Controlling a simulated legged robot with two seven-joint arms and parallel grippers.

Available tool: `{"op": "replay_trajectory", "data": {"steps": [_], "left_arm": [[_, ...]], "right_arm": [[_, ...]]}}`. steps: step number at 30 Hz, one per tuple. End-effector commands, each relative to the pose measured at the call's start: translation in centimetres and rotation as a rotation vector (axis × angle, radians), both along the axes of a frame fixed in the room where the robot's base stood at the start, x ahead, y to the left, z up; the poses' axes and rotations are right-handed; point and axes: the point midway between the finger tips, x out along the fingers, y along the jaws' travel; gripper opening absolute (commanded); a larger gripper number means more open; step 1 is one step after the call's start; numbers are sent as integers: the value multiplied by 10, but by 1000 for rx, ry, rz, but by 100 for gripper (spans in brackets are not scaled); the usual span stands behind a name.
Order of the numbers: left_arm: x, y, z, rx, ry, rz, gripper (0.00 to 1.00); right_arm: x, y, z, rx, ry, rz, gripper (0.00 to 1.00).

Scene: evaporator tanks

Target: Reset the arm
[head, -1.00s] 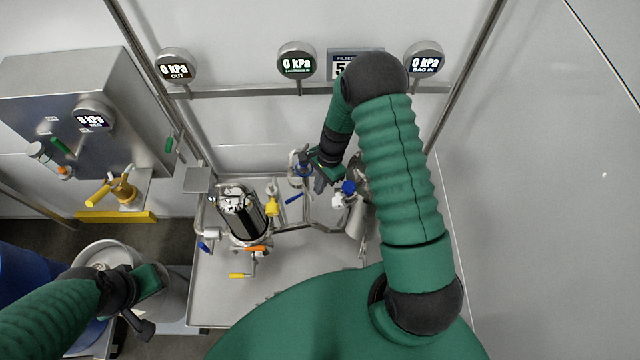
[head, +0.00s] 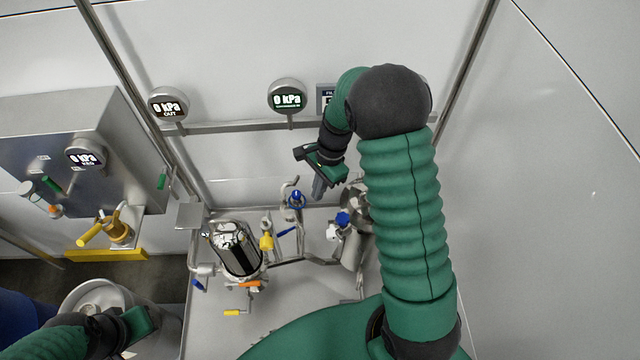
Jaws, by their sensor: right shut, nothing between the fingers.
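My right arm is raised across the picture and bends at a dark elbow in front of the back wall. My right gripper (head: 318,188) hangs from it, pointing down, above the piping on the steel table, shut and empty. It looks apart from the blue-handled valve (head: 296,200) to its lower left. My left gripper (head: 132,338) is at the bottom left over a metal keg (head: 100,292); its fingers are cut off or hidden, so I cannot tell its opening.
A glass-sided filter vessel (head: 238,252) with yellow and blue valve handles stands on the steel table (head: 275,310). Gauges reading 0 kPa (head: 288,97) line the back rail. A steel cabinet (head: 80,145) with a yellow-handled valve (head: 92,234) is at left. The right wall side is clear.

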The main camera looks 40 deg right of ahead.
Motion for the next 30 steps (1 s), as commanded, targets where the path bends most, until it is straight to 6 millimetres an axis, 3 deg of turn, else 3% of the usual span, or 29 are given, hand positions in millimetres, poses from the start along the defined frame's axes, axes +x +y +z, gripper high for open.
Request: {"op": "replay_trajectory", "data": {"steps": [4, 12, 14, 18, 22, 25, 30], "left_arm": [[0, 0, -1, 0, 0, 0, 0], [0, 0, 0, 0, 0, 0, 0], [0, 0, 0, 0, 0, 0, 0], [0, 0, 0, 0, 0, 0, 0], [0, 0, -1, 0, 0, 0, 0], [0, 0, 0, 0, 0, 0, 0], [0, 0, 0, 0, 0, 1, 0]], "right_arm": [[1, -6, 22, -1, -2, 0, 0], [-4, 0, 32, -16, -20, 70, 0], [-15, 15, 38, -53, -63, 227, 0], [-57, 60, 57, -203, -226, 843, 0], [-91, 89, 64, -323, -342, 1333, 0], [-101, 97, 65, -363, -378, 1503, 0], [-101, 96, 64, -366, -381, 1521, 0]]}}
